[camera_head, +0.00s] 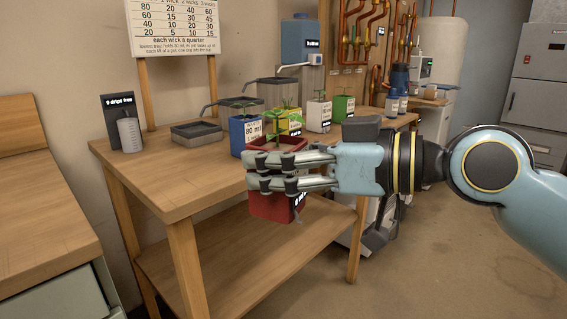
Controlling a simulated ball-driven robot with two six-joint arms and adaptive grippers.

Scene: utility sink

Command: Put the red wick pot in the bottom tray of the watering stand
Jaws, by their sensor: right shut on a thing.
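My right gripper (256,172) is shut around the red wick pot (272,208). It holds the pot upright in the air in front of the table's front edge, with a small plant at its top. The fingers and wrist hide the pot's middle. The watering stand shows as dark grey trays rising in steps along the wall. Its bottom tray (197,140) sits low on the tabletop at the left, looks empty, and is left of and behind the held pot. My left gripper is out of view.
A blue pot (240,135), a yellow pot (289,122), a white pot (318,116) and a green pot (343,108) stand on the wooden table (160,182). A cup (130,134) stands left of the bottom tray. The tabletop's front left is clear.

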